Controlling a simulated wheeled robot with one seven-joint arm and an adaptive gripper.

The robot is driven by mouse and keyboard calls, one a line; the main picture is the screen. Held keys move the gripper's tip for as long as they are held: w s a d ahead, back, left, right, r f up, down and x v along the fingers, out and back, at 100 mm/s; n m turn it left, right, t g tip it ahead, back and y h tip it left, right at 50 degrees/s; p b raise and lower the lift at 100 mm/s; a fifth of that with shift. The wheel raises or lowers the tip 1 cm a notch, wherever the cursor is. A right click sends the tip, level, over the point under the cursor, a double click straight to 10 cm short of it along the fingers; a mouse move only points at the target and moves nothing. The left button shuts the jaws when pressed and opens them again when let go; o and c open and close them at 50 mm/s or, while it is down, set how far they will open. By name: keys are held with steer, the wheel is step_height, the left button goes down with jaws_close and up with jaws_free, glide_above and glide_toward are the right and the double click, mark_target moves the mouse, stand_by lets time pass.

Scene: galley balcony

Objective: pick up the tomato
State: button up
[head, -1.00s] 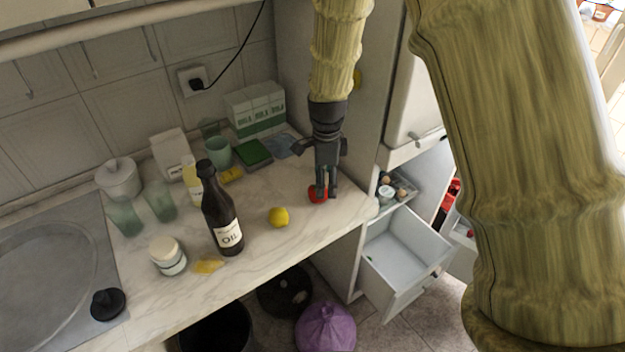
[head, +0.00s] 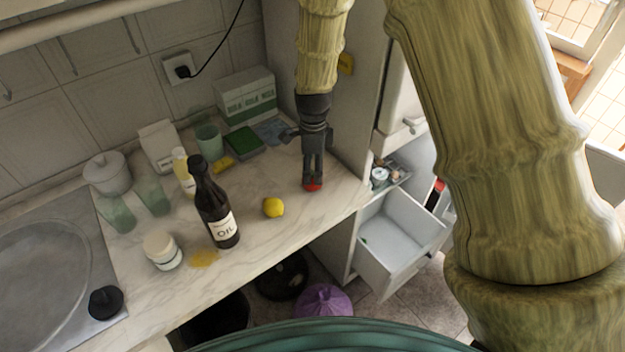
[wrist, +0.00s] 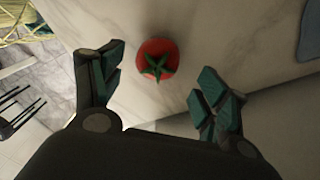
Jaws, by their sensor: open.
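The red tomato (head: 313,187) sits on the marble counter near its right end, mostly hidden behind my gripper in the head view. In the wrist view the tomato (wrist: 157,60) shows whole, with its green stem facing the camera. My gripper (head: 312,183) points down over it. In the wrist view my gripper (wrist: 160,80) is open and empty, with one finger on each side of the tomato's line and the tomato a little beyond the fingertips. I see no contact between them.
A yellow lemon (head: 273,207) and a dark oil bottle (head: 215,205) stand to the left on the counter. A green box (head: 244,142) and white cartons (head: 246,97) are behind. An open drawer (head: 395,245) lies below right. The counter around the tomato is mostly clear.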

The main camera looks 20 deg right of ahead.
mark_target(312, 175)
steer(key=shift+s+a+f+p, duration=0.1)
steer(key=shift+f+p, duration=0.45)
steer(key=shift+f, duration=0.7)
steer(key=shift+a+f+p, duration=0.1)
steer(key=shift+f+p, duration=0.4)
steer(key=shift+f, duration=0.7)
steer(key=c, duration=1.1)
